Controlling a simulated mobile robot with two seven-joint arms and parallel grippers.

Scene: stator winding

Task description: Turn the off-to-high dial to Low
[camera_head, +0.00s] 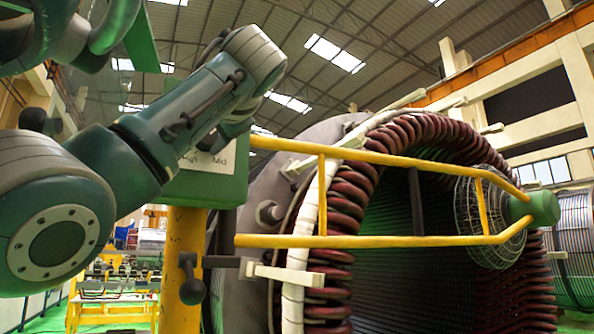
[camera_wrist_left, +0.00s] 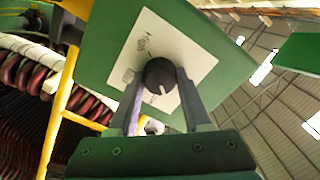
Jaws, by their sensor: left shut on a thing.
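The dial (camera_wrist_left: 159,72) is a round black knob with a pale pointer mark. It sits on a white label (camera_wrist_left: 195,62) on the face of a green box (camera_wrist_left: 105,42). The word High is readable beside it; other lettering is too small or covered. My left gripper (camera_wrist_left: 161,80) has a finger on each side of the dial and is shut on it. In the head view, my left arm reaches across the box (camera_head: 215,190), the label (camera_head: 222,158) shows only partly, and the dial is hidden. My right gripper is out of view.
A yellow post (camera_head: 182,270) carries the box. A yellow guard rail (camera_head: 380,241) runs right from it, in front of the large stator with dark red coils (camera_head: 333,257). A dark-knobbed lever (camera_head: 191,290) sticks out below the box.

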